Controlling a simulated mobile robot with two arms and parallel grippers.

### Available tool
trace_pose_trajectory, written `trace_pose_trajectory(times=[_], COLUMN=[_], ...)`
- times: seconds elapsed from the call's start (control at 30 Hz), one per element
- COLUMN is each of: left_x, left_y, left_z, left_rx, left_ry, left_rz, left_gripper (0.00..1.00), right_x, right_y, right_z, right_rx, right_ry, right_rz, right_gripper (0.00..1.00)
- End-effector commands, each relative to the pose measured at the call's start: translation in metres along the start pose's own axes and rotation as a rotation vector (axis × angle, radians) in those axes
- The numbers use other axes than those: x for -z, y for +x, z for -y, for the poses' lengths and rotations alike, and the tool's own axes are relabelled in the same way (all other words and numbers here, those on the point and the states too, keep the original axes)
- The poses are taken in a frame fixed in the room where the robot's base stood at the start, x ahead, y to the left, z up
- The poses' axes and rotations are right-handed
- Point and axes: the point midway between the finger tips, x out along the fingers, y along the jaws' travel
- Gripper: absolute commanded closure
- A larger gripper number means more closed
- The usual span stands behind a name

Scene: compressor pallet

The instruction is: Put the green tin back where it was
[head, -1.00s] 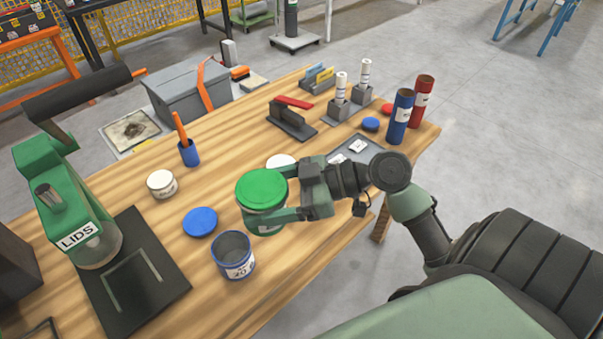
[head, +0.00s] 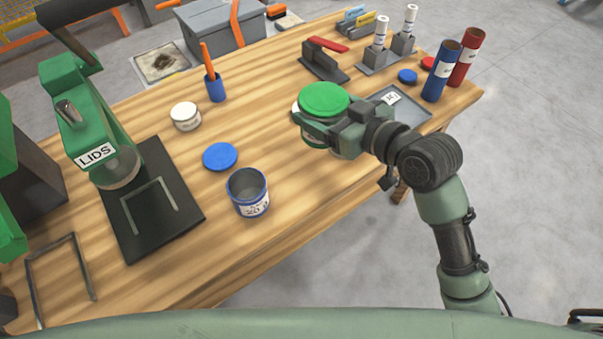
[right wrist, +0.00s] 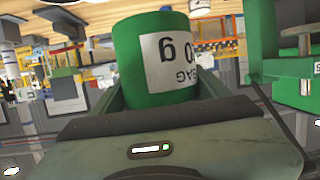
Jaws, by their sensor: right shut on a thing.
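The green tin (head: 325,98) has a bright green lid and is held by my right gripper (head: 318,122) over the right part of the wooden table. In the right wrist view the tin (right wrist: 150,60) sits between the fingers (right wrist: 160,95), with a white label marked in grams. In that view it appears upside down. A white-topped thing behind the tin is mostly hidden. In the head view I cannot tell whether the tin touches the table. My left gripper is not seen.
An open blue tin (head: 248,192), a blue lid (head: 220,156) and a white jar (head: 186,116) stand left of the tin. The green lid press (head: 90,125) is far left. A grey tray (head: 405,108) and blue and red tubes (head: 441,72) are right. Bare wood lies around the blue lid.

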Motion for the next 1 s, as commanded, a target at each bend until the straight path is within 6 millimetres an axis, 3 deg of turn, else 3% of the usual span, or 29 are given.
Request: trace_pose_trajectory(times=[0.03, 0.2, 0.33, 0.8, 1.0], left_x=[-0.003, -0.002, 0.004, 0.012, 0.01], left_y=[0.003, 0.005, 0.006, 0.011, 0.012], left_z=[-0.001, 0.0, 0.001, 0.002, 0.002], left_rx=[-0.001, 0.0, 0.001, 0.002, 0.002], left_ry=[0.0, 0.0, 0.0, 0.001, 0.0], left_rz=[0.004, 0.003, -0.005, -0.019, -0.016], left_gripper=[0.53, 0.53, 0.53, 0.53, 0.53], right_x=[0.012, 0.036, 0.031, -0.083, -0.108], right_y=[0.009, 0.026, 0.032, 0.066, 0.074], right_z=[0.007, 0.022, 0.025, 0.025, 0.025], right_rx=[-0.014, -0.053, -0.063, -0.064, -0.063], right_ry=[-0.002, 0.015, 0.022, 0.024, 0.022], right_rz=[-0.006, -0.002, 0.006, 0.009, 0.005], right_gripper=[0.67, 0.67, 0.67, 0.67, 0.67])
